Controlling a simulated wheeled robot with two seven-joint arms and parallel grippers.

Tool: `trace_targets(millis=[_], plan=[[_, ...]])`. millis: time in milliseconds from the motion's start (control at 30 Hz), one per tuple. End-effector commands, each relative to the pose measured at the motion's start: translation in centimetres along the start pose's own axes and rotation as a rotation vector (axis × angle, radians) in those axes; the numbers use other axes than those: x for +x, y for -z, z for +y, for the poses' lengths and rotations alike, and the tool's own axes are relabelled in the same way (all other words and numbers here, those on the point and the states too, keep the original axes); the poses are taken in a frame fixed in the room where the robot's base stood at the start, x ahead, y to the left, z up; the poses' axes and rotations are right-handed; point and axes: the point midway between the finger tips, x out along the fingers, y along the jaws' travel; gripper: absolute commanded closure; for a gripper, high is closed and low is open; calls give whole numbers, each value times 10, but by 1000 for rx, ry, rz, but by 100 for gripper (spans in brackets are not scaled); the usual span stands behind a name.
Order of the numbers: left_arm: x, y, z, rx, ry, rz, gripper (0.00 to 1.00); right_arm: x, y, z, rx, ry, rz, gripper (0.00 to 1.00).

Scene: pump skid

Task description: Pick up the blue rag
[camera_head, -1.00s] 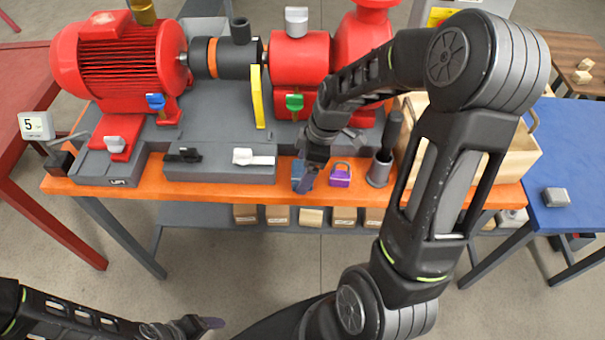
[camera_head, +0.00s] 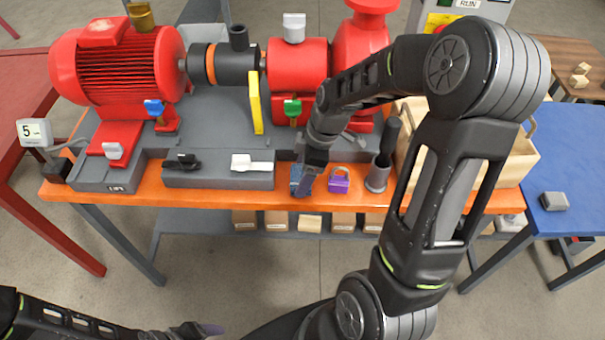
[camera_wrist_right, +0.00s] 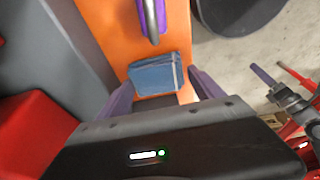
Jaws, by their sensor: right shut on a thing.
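The blue rag (camera_wrist_right: 156,75) is a small folded blue cloth at the front edge of the orange bench top. In the head view only part of the rag (camera_head: 295,174) shows beside my right fingers. My right gripper (camera_head: 304,183) reaches down over it from above. In the wrist view the purple fingers of the right gripper (camera_wrist_right: 163,82) stand on either side of the rag, shut on it. Whether the rag is clear of the bench is hard to tell. My left gripper (camera_head: 198,330) is low at the bottom edge of the head view, away from the bench, its jaws unclear.
A purple padlock (camera_head: 339,182) sits just right of the rag. The red pump (camera_head: 298,75) stands behind.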

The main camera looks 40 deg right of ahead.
Motion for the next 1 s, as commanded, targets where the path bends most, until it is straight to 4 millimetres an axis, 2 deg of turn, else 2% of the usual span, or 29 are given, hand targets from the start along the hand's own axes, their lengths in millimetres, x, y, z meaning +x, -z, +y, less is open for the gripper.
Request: trace_targets(millis=[267, 700, 833, 1000], plan=[[5, 1, -1, 1, -1, 1, 28, -33, 10, 2, -2, -7, 2, 63], [16, 2, -4, 4, -6, 5, 28, -141, 40, 1, -3, -7, 2, 63], [17, 2, -5, 5, -6, 6, 28, -159, 45, 0, -2, -3, 1, 63], [17, 3, -5, 5, -7, 6, 28, -168, 47, 0, -1, -1, 0, 63]])
